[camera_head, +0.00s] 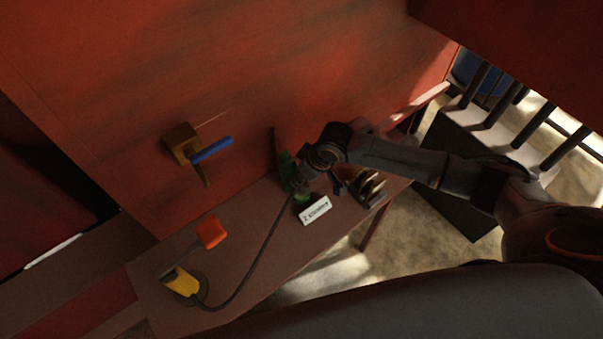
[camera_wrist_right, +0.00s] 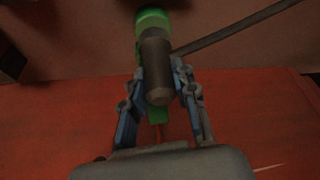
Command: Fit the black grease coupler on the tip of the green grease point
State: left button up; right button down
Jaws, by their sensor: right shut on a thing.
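The black grease coupler (camera_wrist_right: 157,62) is a dark cylinder with a tapered end, between the fingers of my right gripper (camera_wrist_right: 160,105) in the right wrist view. My right gripper is shut on it. The green grease point (camera_wrist_right: 152,18) shows at the far end of the coupler and as a green strip behind it. I cannot tell whether the coupler is on its tip or only in front of it. In the head view the green point (camera_head: 286,165) stands against the red wall, with my right gripper (camera_head: 300,184) right beside it. My left gripper is out of view.
A black hose (camera_head: 262,238) runs across the brown bench (camera_head: 235,222) from a yellow pump (camera_head: 183,281) with an orange-ended lever (camera_head: 211,232). A white label (camera_head: 314,210) is near the gripper. A blue-handled brass valve (camera_head: 182,143) sticks out of the wall. Railings stand at right.

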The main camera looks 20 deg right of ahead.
jog(key=shift+f+b, duration=0.3)
jog(key=shift+f, duration=0.45)
jog(key=c, duration=1)
grip_release()
jog(key=shift+o, duration=0.2)
jog(key=v, duration=1.2)
jog(key=shift+s+a+f, duration=0.1)
jog(key=shift+a, duration=0.05)
